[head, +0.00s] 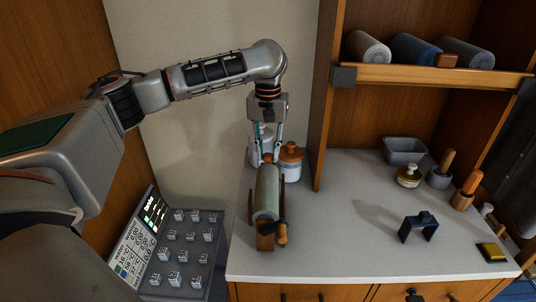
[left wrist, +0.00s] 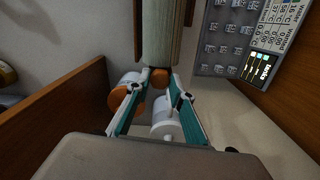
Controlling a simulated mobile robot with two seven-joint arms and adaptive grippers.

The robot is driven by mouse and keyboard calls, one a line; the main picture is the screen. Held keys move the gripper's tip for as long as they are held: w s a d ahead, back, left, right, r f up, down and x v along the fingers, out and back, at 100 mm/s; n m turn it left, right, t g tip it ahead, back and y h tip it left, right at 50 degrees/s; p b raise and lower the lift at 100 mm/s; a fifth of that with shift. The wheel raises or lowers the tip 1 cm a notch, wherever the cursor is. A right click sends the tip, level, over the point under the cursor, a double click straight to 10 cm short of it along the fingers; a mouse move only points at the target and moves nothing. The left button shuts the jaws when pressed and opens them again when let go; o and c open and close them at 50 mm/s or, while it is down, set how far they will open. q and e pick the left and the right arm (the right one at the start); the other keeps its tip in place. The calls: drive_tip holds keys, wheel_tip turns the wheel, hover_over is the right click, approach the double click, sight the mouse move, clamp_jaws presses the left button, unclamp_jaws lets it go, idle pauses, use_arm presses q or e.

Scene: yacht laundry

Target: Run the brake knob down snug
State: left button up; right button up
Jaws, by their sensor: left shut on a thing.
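A roller device (head: 266,192) with a pale grey-green cylinder between wooden uprights stands on the left of the counter. A small round brown knob (left wrist: 160,76), which I take for the brake knob, sits at the roller's far end in the left wrist view. My left gripper (head: 267,156) reaches down from above at that end. In the left wrist view its teal-sided fingers (left wrist: 158,90) are on either side of the knob and shut on it. The fingers partly cover the knob; its gap to its seat cannot be judged. My right gripper is not in view.
A white jar with an orange-brown lid (head: 291,162) stands close behind the roller, beside another white container. A crank handle (head: 281,234) is at the roller's near end. A button panel (head: 180,250) is at left. A dark arch-shaped piece (head: 418,227) stands at right; the counter between is clear.

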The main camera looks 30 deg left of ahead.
use_arm(q)
drive_tip(key=shift+m, duration=1.7)
drive_tip(key=shift+m, duration=1.7)
drive_tip(key=shift+m, duration=1.6)
